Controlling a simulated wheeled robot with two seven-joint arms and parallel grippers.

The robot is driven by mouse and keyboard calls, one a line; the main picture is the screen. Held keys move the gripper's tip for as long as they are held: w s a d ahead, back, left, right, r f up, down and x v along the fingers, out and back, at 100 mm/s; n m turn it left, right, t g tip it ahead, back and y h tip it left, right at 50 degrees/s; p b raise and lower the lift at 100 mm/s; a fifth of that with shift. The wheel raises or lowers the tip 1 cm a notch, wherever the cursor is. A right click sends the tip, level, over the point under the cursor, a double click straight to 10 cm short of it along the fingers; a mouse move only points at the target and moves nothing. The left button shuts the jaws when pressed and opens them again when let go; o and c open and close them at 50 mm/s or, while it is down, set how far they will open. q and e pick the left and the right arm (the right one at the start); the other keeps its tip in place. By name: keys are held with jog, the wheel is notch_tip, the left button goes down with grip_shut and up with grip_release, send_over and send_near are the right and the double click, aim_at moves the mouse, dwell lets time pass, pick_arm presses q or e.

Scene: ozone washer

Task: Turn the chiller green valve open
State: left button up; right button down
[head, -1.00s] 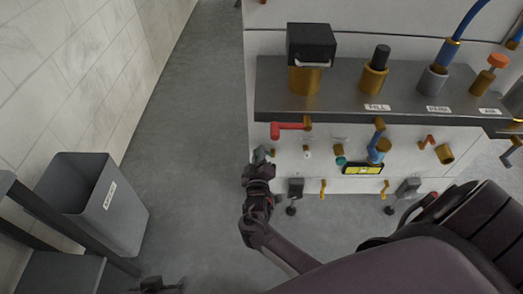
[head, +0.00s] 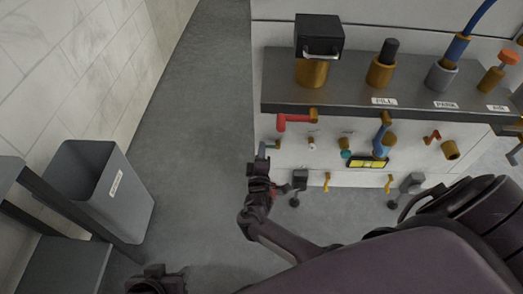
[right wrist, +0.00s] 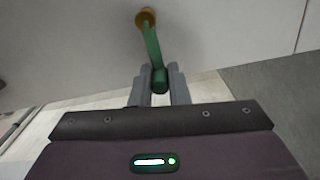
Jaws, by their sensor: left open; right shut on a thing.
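The green valve (right wrist: 153,45) is a green handle on a brass stem fixed to the machine's pale panel. In the right wrist view its free end lies between the two grey fingers of my right gripper (right wrist: 157,86), which is shut on it. In the head view my right gripper (head: 261,157) is at the panel's lower left edge, where it mostly hides the handle. My left gripper (head: 157,281) is open, low at the bottom edge, away from the valve; its fingertips are hard to make out.
A red handle (head: 294,121) sits just above and right of the green valve. A blue handle (head: 381,137) and a yellow-marked display (head: 367,162) are further right. A dark shelf (head: 390,92) juts out above. A grey bin (head: 97,190) stands left; the floor between is clear.

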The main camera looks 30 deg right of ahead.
dwell(0.3)
jog(key=c, duration=1.4)
grip_release()
jog(key=shift+f, duration=0.1)
jog(key=shift+s+a, duration=0.2)
jog(key=shift+s, duration=0.05)
pick_arm(q)
jog(key=shift+s+a+g+y+p, duration=0.2)
jog(key=shift+a+g+y+p, duration=0.3)
jog(key=shift+a+p, duration=0.6)
pick_arm(e)
jog(key=v, duration=0.7)
jog(key=shift+s, duration=0.15)
